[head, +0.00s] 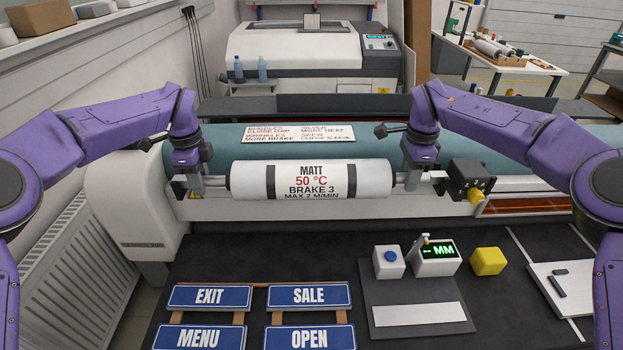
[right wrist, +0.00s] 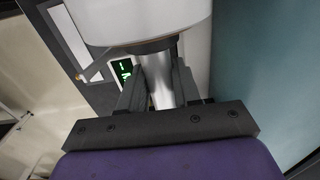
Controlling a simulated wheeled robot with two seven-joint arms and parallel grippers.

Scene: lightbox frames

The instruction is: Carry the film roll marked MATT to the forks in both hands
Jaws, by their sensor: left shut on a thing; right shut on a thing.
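The white film roll marked MATT (head: 310,180) is level in front of the machine's long teal roller, its label facing me. A shaft sticks out of each black-rimmed end. My left gripper (head: 193,182) is shut on the left shaft end. My right gripper (head: 412,180) is shut on the right shaft end. The right wrist view shows its fingers (right wrist: 158,92) on either side of the silver shaft (right wrist: 157,75), just below the roll's end (right wrist: 150,20). The forks are not clearly made out; a metal bracket by the black block (head: 468,180) may be one.
A yellow knob (head: 475,196) sits on the black block right of the roll. The dark bench in front holds blue signs (head: 308,295), a green-lit gauge (head: 437,258), a blue-button box (head: 388,260) and a yellow block (head: 488,261). An instruction plate (head: 298,134) lies behind the roll.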

